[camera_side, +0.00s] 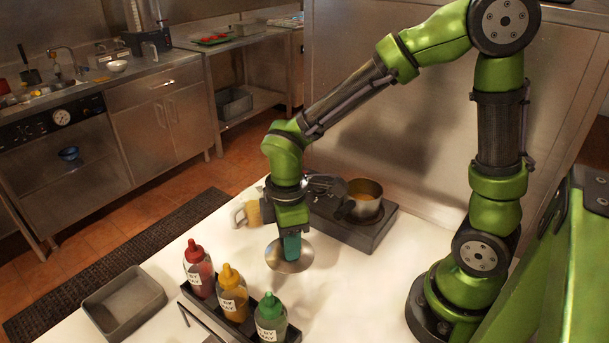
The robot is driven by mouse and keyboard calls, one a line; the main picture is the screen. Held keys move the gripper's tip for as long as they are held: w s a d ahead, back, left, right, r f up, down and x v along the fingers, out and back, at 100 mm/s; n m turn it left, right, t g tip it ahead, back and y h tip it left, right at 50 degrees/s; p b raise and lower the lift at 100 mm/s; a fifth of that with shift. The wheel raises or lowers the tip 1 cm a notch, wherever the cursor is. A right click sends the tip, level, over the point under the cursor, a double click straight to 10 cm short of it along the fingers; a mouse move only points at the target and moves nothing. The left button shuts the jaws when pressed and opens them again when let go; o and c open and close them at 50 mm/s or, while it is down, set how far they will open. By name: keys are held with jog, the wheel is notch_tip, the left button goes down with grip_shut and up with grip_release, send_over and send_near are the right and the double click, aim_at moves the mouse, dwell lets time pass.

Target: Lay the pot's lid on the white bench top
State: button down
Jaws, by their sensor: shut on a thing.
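My gripper (291,230) points down over the white bench top (345,300). It is shut on the lid (290,256), a round, shiny metal disc. The teal piece between my fingers and the lid seems to be part of the gripper or the lid's knob; I cannot tell which. The lid appears low over the bench, but I cannot tell whether it touches it. The pot (364,199) stands uncovered on a dark hot plate (365,231) behind and to the right, with something yellowish inside.
A dark rack holds a red bottle (199,269), a yellow bottle (232,293) and a green bottle (270,319) in front of the lid. A grey tray (124,302) is at front left. Bench at right front is clear.

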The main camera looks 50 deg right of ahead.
notch_tip(320, 180, down, 8)
jog(key=shift+r, duration=0.25)
jog(key=shift+f, duration=0.1)
jog(key=c, duration=0.8)
grip_release()
notch_tip(320, 180, up, 12)
jog(key=s+d+r+m+t, duration=0.2)
jog(key=r+m, duration=0.1)
jog(key=m, duration=0.2)
jog(key=s+d+r+m+t+y, duration=0.1)
jog(key=s+d+r+m+t, duration=0.1)
jog(key=r+m, duration=0.2)
jog(key=s+d+r+m+t+y, duration=0.1)
jog(key=s+d+r+m+t, duration=0.1)
jog(key=m, duration=0.3)
jog(key=shift+s+d+r+m+t, duration=0.25)
jog(key=shift+d+r+m+t, duration=0.15)
jog(key=shift+d+r+t, duration=0.25)
